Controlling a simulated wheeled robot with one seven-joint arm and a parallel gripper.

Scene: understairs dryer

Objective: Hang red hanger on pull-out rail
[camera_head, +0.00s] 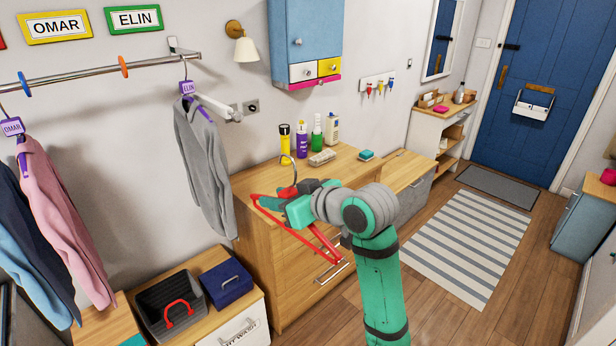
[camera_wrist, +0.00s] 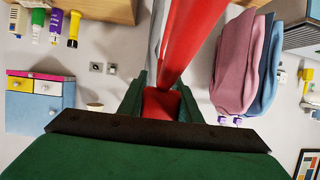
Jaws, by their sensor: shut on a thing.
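The red hanger (camera_head: 322,243) is in my gripper (camera_head: 308,203), held in front of the wooden dresser in the head view. Its metal hook (camera_head: 288,168) points up, and its red arms slope down on both sides of the gripper. In the wrist view the red hanger (camera_wrist: 188,40) runs between the fingers of my gripper (camera_wrist: 162,100), which are shut on it. A short white rail (camera_head: 218,107), which looks like the pull-out rail, sticks out from the wall to the upper left of the gripper. It is partly behind the grey garment and apart from the hanger.
A metal wall rail (camera_head: 90,74) holds several garments, including a grey one (camera_head: 205,160) near the white rail. The dresser (camera_head: 258,260) carries several bottles (camera_head: 317,135) behind my gripper. A blue wall cabinet (camera_head: 306,30) hangs above. Open floor with a striped rug (camera_head: 460,240) lies right.

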